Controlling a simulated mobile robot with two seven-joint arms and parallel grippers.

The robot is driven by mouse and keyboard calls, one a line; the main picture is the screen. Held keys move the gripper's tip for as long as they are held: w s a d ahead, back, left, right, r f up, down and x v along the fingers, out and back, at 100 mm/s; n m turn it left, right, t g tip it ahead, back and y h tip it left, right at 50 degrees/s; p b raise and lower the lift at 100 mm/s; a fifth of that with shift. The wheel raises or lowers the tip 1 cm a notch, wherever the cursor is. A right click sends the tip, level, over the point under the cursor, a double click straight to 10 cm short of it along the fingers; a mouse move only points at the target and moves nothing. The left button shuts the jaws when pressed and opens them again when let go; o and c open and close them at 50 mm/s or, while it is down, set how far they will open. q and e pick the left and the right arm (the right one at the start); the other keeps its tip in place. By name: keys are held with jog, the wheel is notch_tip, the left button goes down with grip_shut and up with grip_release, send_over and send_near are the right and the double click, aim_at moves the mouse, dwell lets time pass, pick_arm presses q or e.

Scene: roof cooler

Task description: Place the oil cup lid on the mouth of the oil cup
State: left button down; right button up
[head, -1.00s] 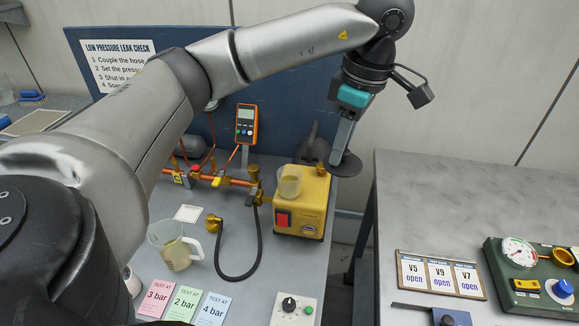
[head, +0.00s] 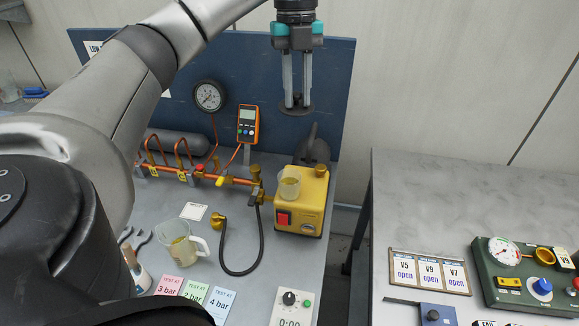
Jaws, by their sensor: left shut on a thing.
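My left gripper (head: 297,100) points down in the upper middle of the head view. It is shut on the oil cup lid (head: 296,109), a dark, flat round disc held roughly level between the fingertips. The clear oil cup (head: 289,187) stands on top of the yellow pump (head: 302,207) and holds some yellowish liquid. Its mouth faces up and is uncovered. In the picture, the lid hangs above the cup and slightly to its right, clearly apart from it. My right gripper is not in view.
A dark upright part (head: 312,148) stands behind the pump, below the lid. Copper pipes (head: 210,176), an orange meter (head: 248,124) and a gauge (head: 209,96) are to the left. A measuring jug (head: 177,245) and black hose (head: 259,250) are in front.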

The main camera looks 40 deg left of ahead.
aim_at(291, 114)
pick_arm(q)
jog(key=n, duration=0.1)
jog(key=a+r+n, duration=0.1)
jog(key=n, duration=0.1)
jog(key=shift+a, duration=0.15)
jog(key=shift+f, duration=0.3)
notch_tip(291, 114, down, 6)
jog(key=shift+s+r+b, duration=0.1)
jog(key=shift+r+b, duration=0.05)
jog(key=shift+b, duration=1)
jog(key=shift+f+b, duration=0.3)
jog(key=shift+f, duration=6.55)
jog(key=shift+f, duration=0.15)
jog(key=c, duration=0.7)
grip_release()
